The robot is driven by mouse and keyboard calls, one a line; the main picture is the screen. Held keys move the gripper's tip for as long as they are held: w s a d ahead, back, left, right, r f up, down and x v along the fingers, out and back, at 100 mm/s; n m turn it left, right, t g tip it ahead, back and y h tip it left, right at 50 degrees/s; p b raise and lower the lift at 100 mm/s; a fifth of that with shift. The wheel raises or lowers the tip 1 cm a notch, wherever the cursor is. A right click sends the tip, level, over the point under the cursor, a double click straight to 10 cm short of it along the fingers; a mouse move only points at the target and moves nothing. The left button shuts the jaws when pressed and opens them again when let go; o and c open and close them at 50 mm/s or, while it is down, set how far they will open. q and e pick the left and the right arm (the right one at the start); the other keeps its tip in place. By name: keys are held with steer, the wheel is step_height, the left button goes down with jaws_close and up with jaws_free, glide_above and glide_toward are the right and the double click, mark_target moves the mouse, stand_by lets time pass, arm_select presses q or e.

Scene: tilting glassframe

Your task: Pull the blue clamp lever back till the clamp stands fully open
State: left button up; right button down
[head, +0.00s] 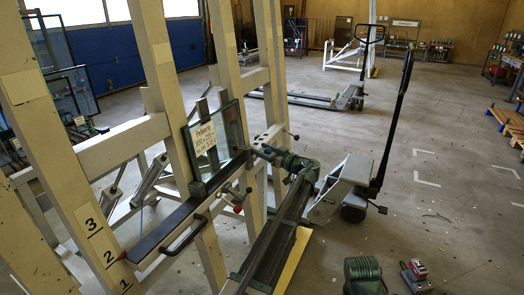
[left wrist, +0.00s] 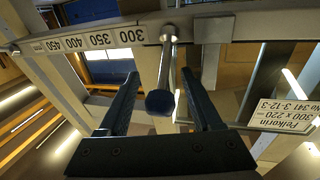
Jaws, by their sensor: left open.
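The clamp lever is a thin metal rod with a dark blue knob (left wrist: 160,102), seen in the left wrist view. The rod (left wrist: 165,65) runs from a round pivot on the scale rail (left wrist: 125,37) towards the camera. My left gripper (left wrist: 160,76) is open, with one dark finger on each side of the knob and visible gaps between. In the head view my left gripper (head: 257,151) reaches the frame beside the glass pane (head: 234,128); I cannot make out the blue knob there. My right gripper is not seen.
A labelled pane stands on the dark ledge (head: 180,226) of the cream frame (head: 168,90). A red knob (head: 237,209) sits below my left gripper. A pallet truck (head: 345,180) with a long black handle stands to the right. The floor beyond is mostly clear.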

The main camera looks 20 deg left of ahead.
arm_select(q)
steer(key=shift+c, duration=0.2)
jaws_close()
stand_by(1.3)
